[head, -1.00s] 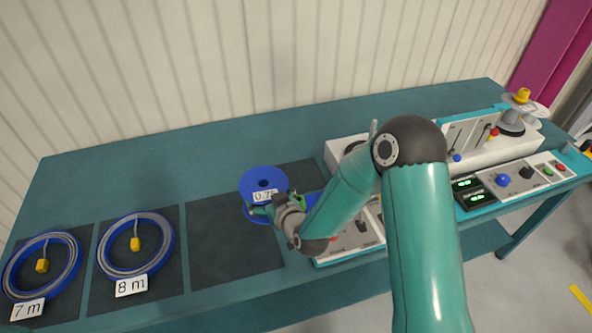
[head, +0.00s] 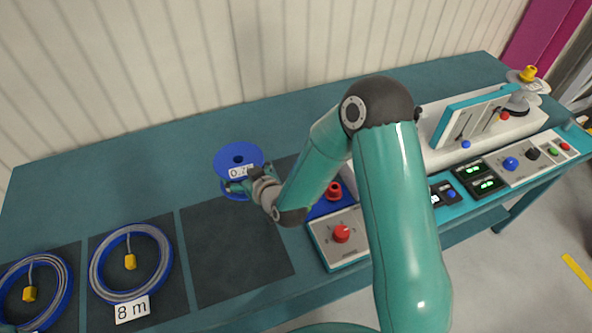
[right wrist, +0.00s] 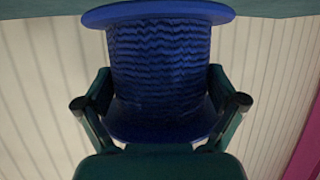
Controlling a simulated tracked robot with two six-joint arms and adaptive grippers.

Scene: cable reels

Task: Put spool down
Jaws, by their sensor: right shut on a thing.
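A blue spool (head: 238,158) with a white label, partly readable as 0.7, stands upright in the head view, behind the bare dark mat. My right gripper (head: 244,186) is shut on the spool from its right front side. In the right wrist view the two fingers (right wrist: 160,95) flank the spool's ribbed blue body (right wrist: 160,55), between its two flanges. I cannot tell whether the spool's lower flange touches the bench (head: 110,180). My left gripper is not in view.
Blue cable rings lie on dark mats at the left, one (head: 131,260) labelled 8 m. The bare mat (head: 235,255) beside it is empty. The bench behind the spool is clear.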

